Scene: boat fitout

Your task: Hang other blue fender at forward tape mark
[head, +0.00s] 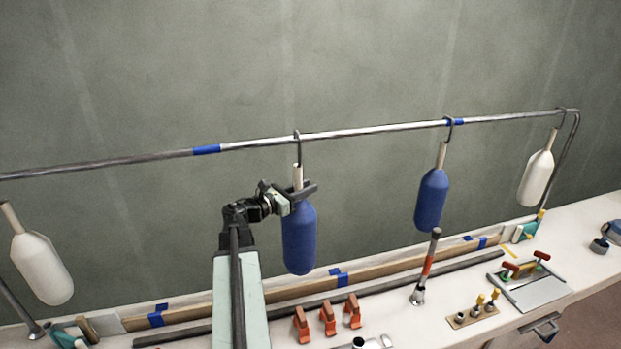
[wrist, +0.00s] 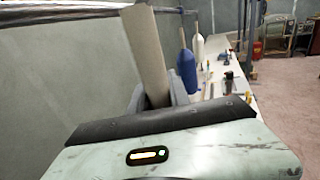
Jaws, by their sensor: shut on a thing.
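A blue fender (head: 299,240) hangs upright below the rail (head: 350,132), its hook at the rail between the two blue tape marks. My gripper (head: 298,192) is shut on the pale neck of this fender; the neck also shows close up in the wrist view (wrist: 146,50). One blue tape mark (head: 206,149) is on the rail to the left of the held fender. Another blue tape mark (head: 456,121) is to the right, where a second blue fender (head: 431,200) hangs by its hook. That second fender also shows in the wrist view (wrist: 187,70).
White fenders hang at the far left (head: 42,266) and far right (head: 537,178). The rail between the two blue fenders is clear.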

